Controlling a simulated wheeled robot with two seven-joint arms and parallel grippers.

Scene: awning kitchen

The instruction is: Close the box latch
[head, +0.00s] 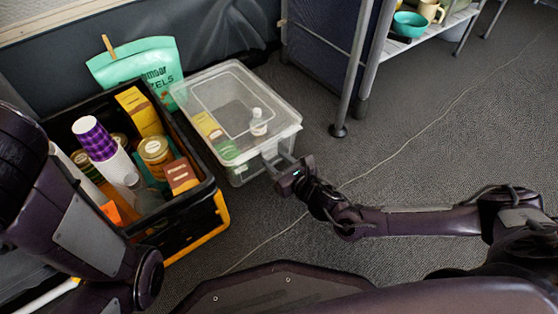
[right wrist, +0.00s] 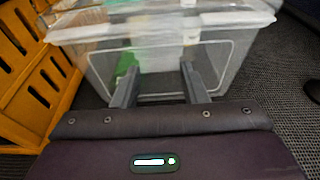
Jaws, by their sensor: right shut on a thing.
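The clear plastic box (head: 240,171) stands on the carpet with its clear lid (head: 232,82) on top. It also shows in the right wrist view (right wrist: 222,60). My right gripper (head: 277,162) is at the box's near right side, just below the lid rim. In the right wrist view its two fingers (right wrist: 160,84) stand apart against the box side, around the middle of the latch area. The latch itself is clear and hard to make out, and the fingers hide part of it. My left arm comes in at the left; its gripper is out of view.
A black and yellow crate (head: 205,225) full of groceries and cups stands left of the box, close beside it. A green bag (head: 140,66) leans behind the crate. A metal shelf leg (head: 350,75) stands behind and right. A thin cable (head: 395,152) crosses the open carpet.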

